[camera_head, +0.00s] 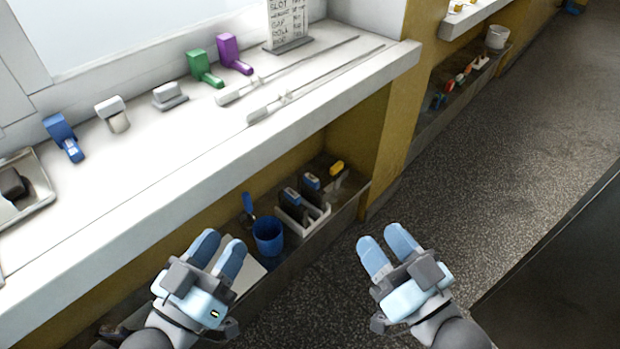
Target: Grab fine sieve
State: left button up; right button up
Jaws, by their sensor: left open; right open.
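I cannot tell for sure which thing is the fine sieve; no mesh is clear at this distance. Small blocky things stand along the white sill: a blue one (64,138), a white one (114,115), a grey one (169,97), a green one (203,68) and a purple one (233,54). My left gripper (219,248) is open and empty, low in front of the sill near the lower shelf. My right gripper (382,241) is open and empty, over the dark floor right of the shelf.
Two long thin rods (320,82) lie on the white sill (190,150), near a lettered sign (287,22). A metal tray (42,190) sits at its left end. The lower shelf holds a blue cup (268,238) and a white rack (303,217). A dark surface (570,270) stands right.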

aim_at(308, 186)
jog(key=i+l+u, duration=0.15)
jog(key=u, duration=0.3)
jog(key=i+l+u, duration=0.1)
jog(key=l+u, duration=0.6)
jog(key=u, duration=0.2)
